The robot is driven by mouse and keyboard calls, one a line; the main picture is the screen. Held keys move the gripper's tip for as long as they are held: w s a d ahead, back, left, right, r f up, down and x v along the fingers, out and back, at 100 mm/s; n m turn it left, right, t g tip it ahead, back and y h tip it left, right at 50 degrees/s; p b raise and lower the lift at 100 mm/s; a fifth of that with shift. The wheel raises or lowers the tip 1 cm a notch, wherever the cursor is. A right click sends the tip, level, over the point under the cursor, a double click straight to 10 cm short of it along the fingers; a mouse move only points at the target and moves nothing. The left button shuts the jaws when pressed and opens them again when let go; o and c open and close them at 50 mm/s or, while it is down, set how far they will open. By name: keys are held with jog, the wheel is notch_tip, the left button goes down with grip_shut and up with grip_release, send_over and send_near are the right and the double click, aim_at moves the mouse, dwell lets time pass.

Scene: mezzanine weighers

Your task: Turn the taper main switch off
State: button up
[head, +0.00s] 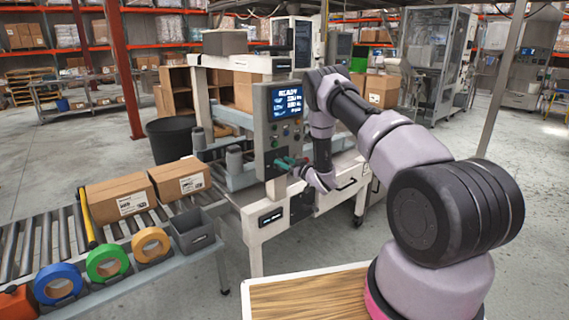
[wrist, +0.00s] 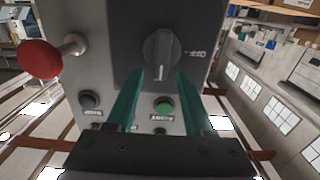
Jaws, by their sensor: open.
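A grey rotary switch (wrist: 158,52) sits on a dark plate on the control box, its handle upright in the wrist view; the small label beside it is too blurred to read. It looks like the taper main switch. My gripper (wrist: 160,84) is open, its two teal fingers to either side of the handle's lower end; I cannot tell whether they touch it. In the head view my gripper (head: 286,164) is at the lower front of the grey control box (head: 262,137), and the switch cannot be made out there.
The wrist view shows a red mushroom button (wrist: 42,58), a black button (wrist: 89,100) and a green button (wrist: 164,106) close to the fingers. A lit screen (head: 287,100) tops the box.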

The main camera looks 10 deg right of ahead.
grip_shut()
